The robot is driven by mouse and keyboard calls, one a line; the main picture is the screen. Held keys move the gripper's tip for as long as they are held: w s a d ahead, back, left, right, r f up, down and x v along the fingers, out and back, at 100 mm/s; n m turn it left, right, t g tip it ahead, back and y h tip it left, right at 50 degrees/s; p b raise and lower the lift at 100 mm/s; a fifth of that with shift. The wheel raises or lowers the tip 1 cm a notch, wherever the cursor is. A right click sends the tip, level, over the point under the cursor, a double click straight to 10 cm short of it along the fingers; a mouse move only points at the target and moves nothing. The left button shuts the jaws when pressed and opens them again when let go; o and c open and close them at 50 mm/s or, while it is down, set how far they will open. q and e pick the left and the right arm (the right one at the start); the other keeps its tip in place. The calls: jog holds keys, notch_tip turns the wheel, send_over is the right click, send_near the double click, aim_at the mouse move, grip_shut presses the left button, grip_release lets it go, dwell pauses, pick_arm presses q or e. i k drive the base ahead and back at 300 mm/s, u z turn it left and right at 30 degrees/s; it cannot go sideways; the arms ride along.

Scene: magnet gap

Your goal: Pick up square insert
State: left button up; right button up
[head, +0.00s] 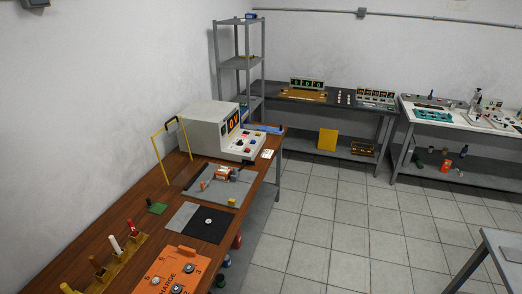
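I cannot make out for certain which item is the square insert. Small parts, including an orange and white piece (222,172) and a small yellow piece (232,202), lie on a grey mat (215,193) on the brown bench. Neither of my grippers is in view.
A grey machine (213,127) with a display and a yellow frame (163,155) stand on the brown bench (120,215). An orange panel (172,270) and a yellow tool rack (118,266) are nearest. Other benches line the back wall; the tiled floor (350,230) is open.

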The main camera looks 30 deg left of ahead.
aim_at(223, 169)
jog(key=i, duration=3.75)
jog(key=u, duration=3.45)
